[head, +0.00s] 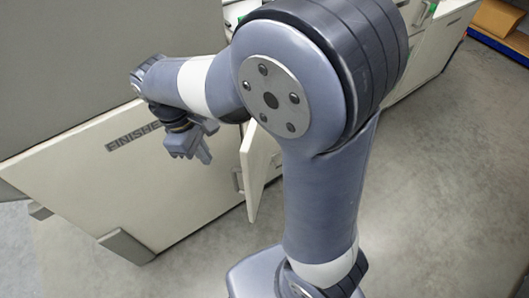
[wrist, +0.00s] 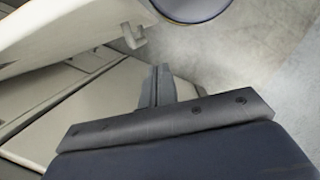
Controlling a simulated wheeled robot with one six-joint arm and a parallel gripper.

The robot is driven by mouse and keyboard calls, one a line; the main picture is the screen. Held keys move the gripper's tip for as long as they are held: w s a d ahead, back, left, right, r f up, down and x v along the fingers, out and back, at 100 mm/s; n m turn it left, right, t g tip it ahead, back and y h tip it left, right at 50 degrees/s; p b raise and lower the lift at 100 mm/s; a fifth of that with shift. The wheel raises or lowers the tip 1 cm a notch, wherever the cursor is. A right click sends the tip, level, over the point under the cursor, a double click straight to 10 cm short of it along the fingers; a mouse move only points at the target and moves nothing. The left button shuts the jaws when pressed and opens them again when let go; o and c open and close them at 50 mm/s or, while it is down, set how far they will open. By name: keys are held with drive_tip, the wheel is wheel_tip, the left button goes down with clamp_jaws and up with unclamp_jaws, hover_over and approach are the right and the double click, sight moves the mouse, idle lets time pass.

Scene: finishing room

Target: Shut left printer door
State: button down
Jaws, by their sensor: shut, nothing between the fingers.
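A cream door (head: 258,168) stands ajar from the light cabinet front, just right of my gripper in the head view. A grey handle (head: 238,180) shows at its left side. In the wrist view a cream panel, which looks like this door (wrist: 60,30), crosses the upper left, with a grey handle (wrist: 132,37) on its lower edge. My gripper (head: 204,155) is shut and empty, left of the door and in front of the lettered panel. In the wrist view its fingers (wrist: 158,80) are together, apart from the handle. My arm hides part of the door's top.
Light cabinets (head: 430,45) run along the back right. A cardboard box (head: 497,20) sits at far right. Grey floor (head: 440,190) is clear at right.

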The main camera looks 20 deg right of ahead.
drive_tip(key=w, duration=0.1)
hover_over(235, 178)
drive_tip(key=s+a, duration=0.1)
drive_tip(key=s, duration=0.2)
drive_tip(key=w+a+f+x, duration=0.1)
drive_tip(key=a+x, duration=0.1)
drive_tip(key=x, duration=0.8)
drive_tip(key=shift+d+r+p, duration=0.3)
drive_tip(key=shift+d+p, duration=0.05)
drive_tip(key=shift+p, duration=0.1)
drive_tip(key=shift+s, duration=0.1)
